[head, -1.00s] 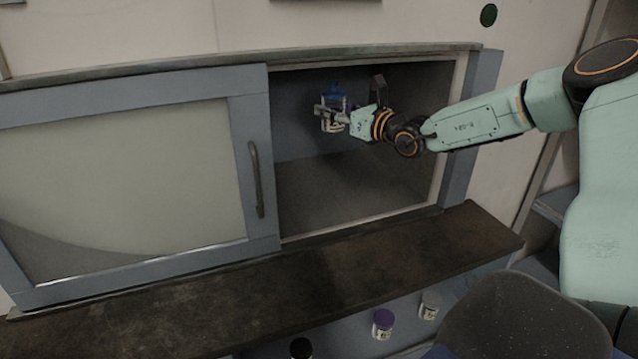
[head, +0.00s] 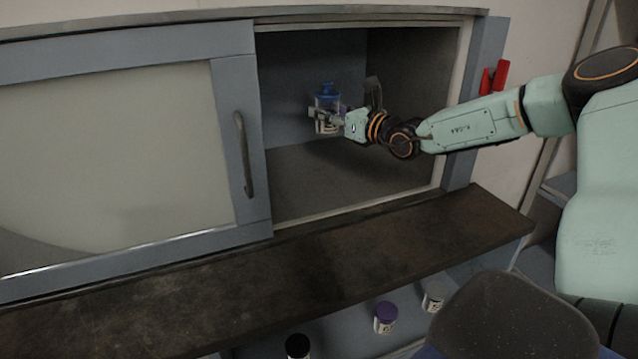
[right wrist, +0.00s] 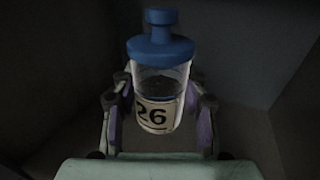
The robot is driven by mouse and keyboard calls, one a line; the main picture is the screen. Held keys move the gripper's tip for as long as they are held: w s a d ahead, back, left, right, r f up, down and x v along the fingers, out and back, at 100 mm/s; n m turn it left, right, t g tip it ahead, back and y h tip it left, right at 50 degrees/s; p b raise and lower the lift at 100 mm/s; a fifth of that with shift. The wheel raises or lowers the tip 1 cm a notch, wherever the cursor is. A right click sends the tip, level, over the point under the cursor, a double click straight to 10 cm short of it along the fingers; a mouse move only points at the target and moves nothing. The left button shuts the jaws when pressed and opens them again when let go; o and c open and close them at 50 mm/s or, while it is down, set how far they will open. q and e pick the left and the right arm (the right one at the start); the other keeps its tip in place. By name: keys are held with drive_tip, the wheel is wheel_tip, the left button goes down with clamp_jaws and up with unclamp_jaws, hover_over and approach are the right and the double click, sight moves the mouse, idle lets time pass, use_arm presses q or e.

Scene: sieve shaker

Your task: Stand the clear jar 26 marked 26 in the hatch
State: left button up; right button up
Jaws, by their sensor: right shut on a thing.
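The clear jar 26 (head: 326,103) has a blue stoppered lid and a white label, and holds dark contents. The label reads 26 in the right wrist view (right wrist: 157,114). My right gripper (head: 328,113) is shut on the jar, one finger on each side of it. The jar is upright inside the open hatch (head: 340,185). I cannot tell whether its base touches the hatch floor; it appears held above it. My left gripper is not in view.
The sliding door (head: 247,150) with a dark handle covers the left part of the hatch. A dark ledge (head: 330,258) runs below the opening. Below it stand a purple-lidded jar (head: 385,317), a pale-lidded jar (head: 433,299) and a black-lidded jar (head: 298,346).

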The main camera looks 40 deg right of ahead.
sight(334, 127)
drive_tip(key=f+b, duration=0.2)
drive_tip(key=f, duration=0.1)
drive_tip(key=shift+w+a, duration=0.15)
drive_tip(key=shift+a, duration=0.05)
wheel_tip(334, 127, down, 6)
drive_tip(key=shift+f+b, duration=0.15)
drive_tip(key=shift+b, duration=0.9)
wheel_tip(334, 127, down, 3)
drive_tip(key=shift+d+f+b, duration=0.1)
drive_tip(key=shift+f+b, duration=0.05)
drive_tip(key=shift+b, duration=0.45)
drive_tip(key=shift+f, duration=0.25)
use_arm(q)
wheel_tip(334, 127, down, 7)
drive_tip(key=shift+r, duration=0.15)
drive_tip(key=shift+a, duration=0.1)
